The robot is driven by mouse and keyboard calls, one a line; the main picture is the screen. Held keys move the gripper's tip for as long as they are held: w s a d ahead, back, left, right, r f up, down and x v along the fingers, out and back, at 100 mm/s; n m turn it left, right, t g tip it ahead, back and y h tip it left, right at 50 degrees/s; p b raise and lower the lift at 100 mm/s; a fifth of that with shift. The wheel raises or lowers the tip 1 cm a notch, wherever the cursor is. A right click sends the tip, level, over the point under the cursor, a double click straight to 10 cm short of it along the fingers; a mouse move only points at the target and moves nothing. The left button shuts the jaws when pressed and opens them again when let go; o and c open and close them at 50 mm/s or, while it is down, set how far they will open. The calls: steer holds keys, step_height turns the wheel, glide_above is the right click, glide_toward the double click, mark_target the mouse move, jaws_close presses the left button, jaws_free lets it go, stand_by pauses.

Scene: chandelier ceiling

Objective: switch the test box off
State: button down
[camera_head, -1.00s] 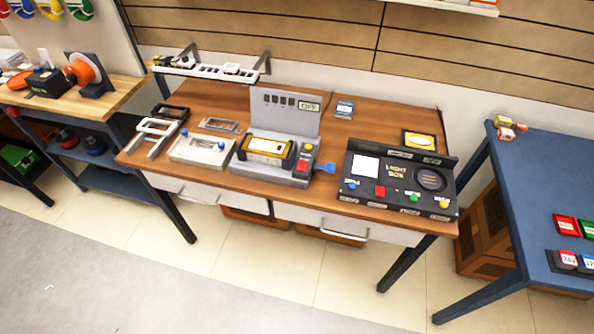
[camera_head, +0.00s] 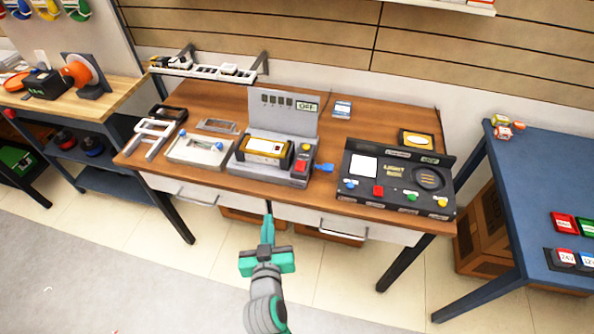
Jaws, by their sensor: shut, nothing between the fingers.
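The grey box I take for the test box (camera_head: 262,172) stands mid-table, with an upright back panel (camera_head: 283,112) whose small display reads OFF. An orange-and-black framed unit with a white face (camera_head: 266,147) sits in it. A red button (camera_head: 300,165) and a yellow knob (camera_head: 306,147) are on its right part. A blue lever or plug (camera_head: 324,168) sticks out at its right side. My green gripper (camera_head: 267,222) is shut and empty. In the picture it is below the box, in front of the table's front edge, touching nothing that I can see.
A black box lettered LIGHT BOX (camera_head: 395,182) stands to the right on the wooden table (camera_head: 215,98). A pale box (camera_head: 200,148) and a white frame (camera_head: 152,135) are to the left. A blue table (camera_head: 555,180) stands at the right. Floor is clear in front.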

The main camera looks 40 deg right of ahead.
steer(key=w+d+r+m+g+h, duration=0.3)
steer(key=d+r+m, duration=0.1)
steer(key=d+r, duration=0.4)
steer(key=shift+w+d+m+h, duration=0.3)
steer(key=shift+d+m, duration=0.1)
steer(key=shift+d, duration=0.2)
glide_above(301, 166)
steer(key=s+a, duration=0.3)
steer(key=a, duration=0.1)
step_height(301, 166, down, 2)
steer(key=shift+w+d+f, duration=0.15)
steer(key=shift+d+f, duration=0.05)
steer(key=shift+f, duration=0.95)
steer(key=shift+w+d+f, duration=0.15)
steer(key=shift+f, duration=1)
